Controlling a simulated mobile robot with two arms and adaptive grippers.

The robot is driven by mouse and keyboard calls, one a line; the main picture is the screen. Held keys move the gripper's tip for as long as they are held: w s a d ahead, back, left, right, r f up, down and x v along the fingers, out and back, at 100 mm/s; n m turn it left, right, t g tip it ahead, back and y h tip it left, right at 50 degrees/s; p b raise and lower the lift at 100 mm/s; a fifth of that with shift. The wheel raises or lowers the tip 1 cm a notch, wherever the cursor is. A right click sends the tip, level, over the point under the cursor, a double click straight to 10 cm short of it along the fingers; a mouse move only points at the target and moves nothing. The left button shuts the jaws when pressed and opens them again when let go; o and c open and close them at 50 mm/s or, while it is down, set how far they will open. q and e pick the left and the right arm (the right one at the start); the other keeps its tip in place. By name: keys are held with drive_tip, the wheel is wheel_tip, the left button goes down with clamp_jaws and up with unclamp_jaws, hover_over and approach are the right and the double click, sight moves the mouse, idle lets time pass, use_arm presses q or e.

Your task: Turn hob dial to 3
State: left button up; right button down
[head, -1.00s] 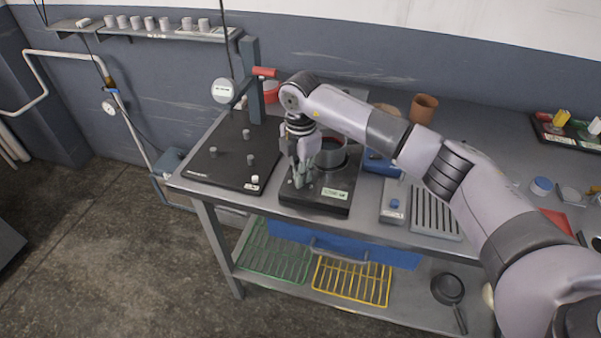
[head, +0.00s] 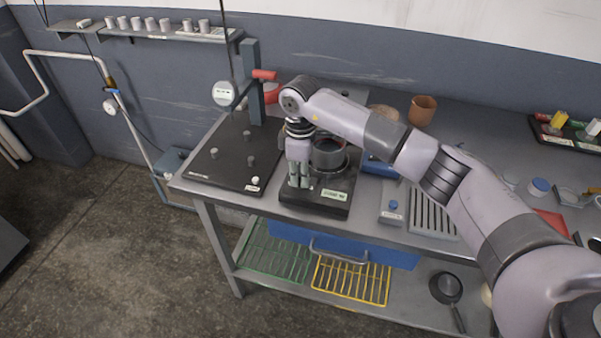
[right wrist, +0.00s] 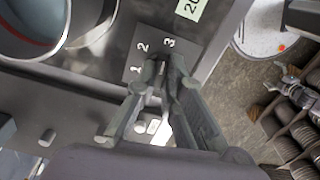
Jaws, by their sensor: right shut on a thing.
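The hob is a dark box (head: 313,207) near the front edge of the metal bench. A dark pan (head: 331,160) stands on its rear part; the pan's rim also shows in the right wrist view (right wrist: 62,42). The right wrist view shows the dial plate (right wrist: 151,44) with the marks 1, 2 and 3. My right gripper (head: 299,184) points down at the hob's front left, and its fingertips (right wrist: 167,62) are shut on the dial beside these marks. The fingers hide the dial, so I cannot read its pointer. My left gripper is out of view.
A black board (head: 225,165) with several short pegs lies left of the hob, and a post with a red handle (head: 264,74) stands behind it. A blue-knobbed unit (head: 392,207) and a slotted grate (head: 432,212) lie right. Wire racks (head: 352,280) are on the shelf below.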

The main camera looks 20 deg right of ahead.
drive_tip(key=shift+r+m, duration=0.1)
drive_tip(key=shift+m, duration=0.5)
drive_tip(key=c, duration=1.7)
unclamp_jaws()
wheel_tip(320, 180, up, 12)
